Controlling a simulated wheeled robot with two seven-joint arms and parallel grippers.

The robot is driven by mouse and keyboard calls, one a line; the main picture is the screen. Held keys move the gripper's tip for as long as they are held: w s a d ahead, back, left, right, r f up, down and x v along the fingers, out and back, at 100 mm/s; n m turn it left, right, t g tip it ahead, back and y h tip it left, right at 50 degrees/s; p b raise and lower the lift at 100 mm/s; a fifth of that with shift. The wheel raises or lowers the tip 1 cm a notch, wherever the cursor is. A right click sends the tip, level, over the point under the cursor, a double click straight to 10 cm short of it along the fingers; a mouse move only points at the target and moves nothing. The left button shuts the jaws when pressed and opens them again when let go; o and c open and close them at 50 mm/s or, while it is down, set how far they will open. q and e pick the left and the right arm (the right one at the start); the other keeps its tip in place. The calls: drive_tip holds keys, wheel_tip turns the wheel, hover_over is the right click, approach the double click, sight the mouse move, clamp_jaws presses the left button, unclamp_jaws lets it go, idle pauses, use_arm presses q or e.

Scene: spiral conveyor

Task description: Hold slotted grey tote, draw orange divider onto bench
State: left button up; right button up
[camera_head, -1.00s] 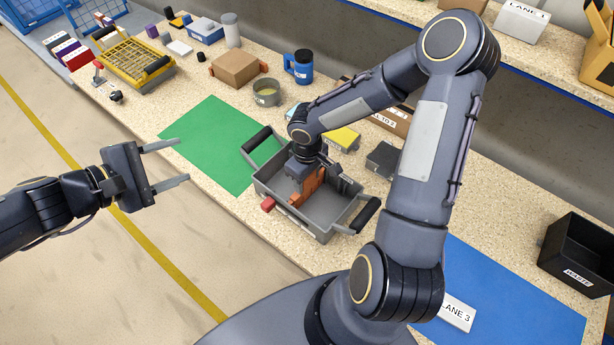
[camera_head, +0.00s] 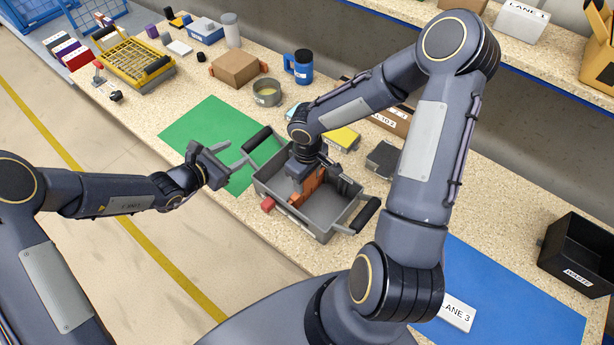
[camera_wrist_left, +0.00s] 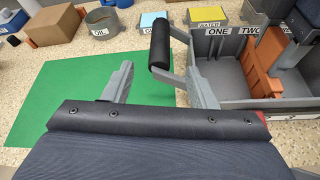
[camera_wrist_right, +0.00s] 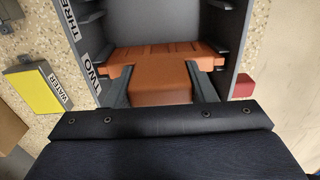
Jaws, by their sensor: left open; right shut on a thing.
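The slotted grey tote (camera_head: 335,215) stands on the bench (camera_head: 290,255), with black grips on its two end handles. The orange divider (camera_head: 312,185) is upright across the inside of the tote, near the label TWO in the left wrist view (camera_wrist_left: 262,75). My right gripper (camera_wrist_right: 160,80) is shut on the divider's raised middle, and its arm hides part of it in the head view. My left gripper (camera_head: 245,158) is open beside the tote's left handle (camera_head: 257,139). In the left wrist view that black grip (camera_wrist_left: 160,45) lies between and just beyond the fingers.
A green mat (camera_head: 205,130) lies left of the tote and a blue mat (camera_head: 510,290) to its right. A red block (camera_head: 268,204) is at the tote's front side. A tin (camera_head: 266,92), a blue mug (camera_head: 300,66) and a yellow-topped box (camera_head: 343,138) stand behind.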

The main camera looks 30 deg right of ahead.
sight(245, 147)
use_arm(q)
drive_tip(key=x, duration=0.8)
drive_tip(key=shift+w+d+f, duration=0.15)
drive_tip(key=shift+d, duration=0.15)
clamp_jaws()
idle(0.8)
unclamp_jaws()
drive_tip(key=shift+a, duration=0.15)
drive_tip(key=shift+v, duration=0.85)
